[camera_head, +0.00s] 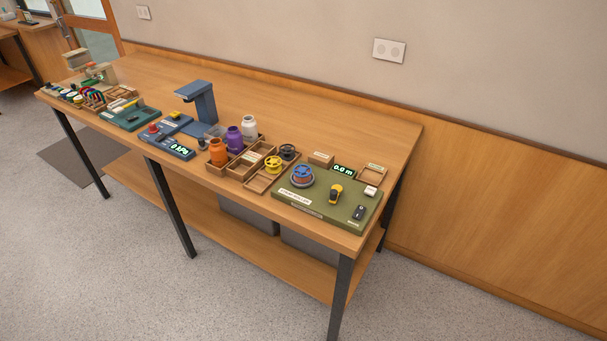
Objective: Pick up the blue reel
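The blue reel (302,175) sits on the left part of a green board (330,209) at the right end of the long wooden table. It looks like a blue spool with a reddish band around its middle. A yellow reel (273,164) and a dark reel (287,152) stand close to its left, in or at a wooden tray (258,184). My gripper is not in view.
A yellow-and-black tool (336,192) and a small black device (359,212) lie on the green board. A display reading 0.0 m (343,170) stands behind. Orange (218,152), purple (234,139) and white (249,127) bottles stand left. The table's back right is bare.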

